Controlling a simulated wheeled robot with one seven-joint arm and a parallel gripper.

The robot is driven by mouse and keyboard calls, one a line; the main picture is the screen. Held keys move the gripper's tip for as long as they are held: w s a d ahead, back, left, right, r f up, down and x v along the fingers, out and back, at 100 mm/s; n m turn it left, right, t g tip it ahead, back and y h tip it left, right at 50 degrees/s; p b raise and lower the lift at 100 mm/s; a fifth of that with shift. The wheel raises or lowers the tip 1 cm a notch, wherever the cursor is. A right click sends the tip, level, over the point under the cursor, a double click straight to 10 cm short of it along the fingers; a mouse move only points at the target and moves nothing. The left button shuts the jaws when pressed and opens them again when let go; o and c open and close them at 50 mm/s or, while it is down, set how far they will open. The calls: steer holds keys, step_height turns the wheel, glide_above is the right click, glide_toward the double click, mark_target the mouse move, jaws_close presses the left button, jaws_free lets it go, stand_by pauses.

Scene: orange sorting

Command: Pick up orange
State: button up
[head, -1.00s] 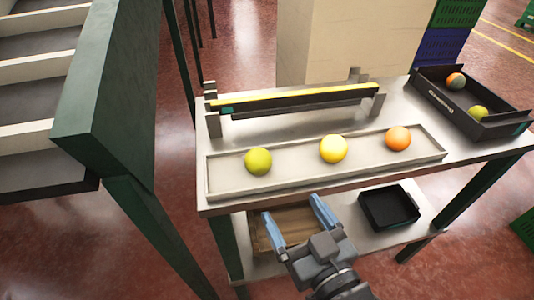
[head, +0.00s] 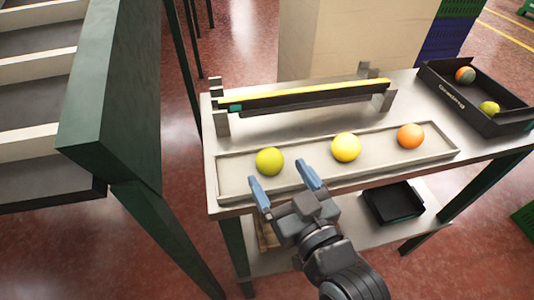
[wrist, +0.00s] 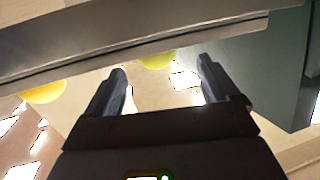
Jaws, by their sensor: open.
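In the head view an orange fruit (head: 410,136) lies at the right end of a long shallow tray (head: 310,176). A yellow fruit (head: 346,147) lies near the tray's middle and a yellow-green fruit (head: 269,161) toward its left end. My gripper (head: 282,178) is open and empty, at the tray's front edge near the yellow-green fruit. In the wrist view the gripper (wrist: 163,88) shows both fingers apart, with parts of two yellowish fruits (wrist: 42,92) (wrist: 156,61) seen beyond them. The orange fruit cannot be made out there.
A dark crate (head: 480,118) with two fruits stands at the table's right. A low rail with a yellow strip (head: 305,95) stands behind the tray. A black bin (head: 393,203) sits on the lower shelf. A green-framed rack (head: 110,100) stands at the left.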

mark_target(266, 151)
steer(key=shift+p+x, duration=1)
steer(key=shift+x, duration=2.95)
steer(key=shift+d, duration=0.15)
steer(key=shift+c, duration=0.2)
steer(key=c, duration=1.1)
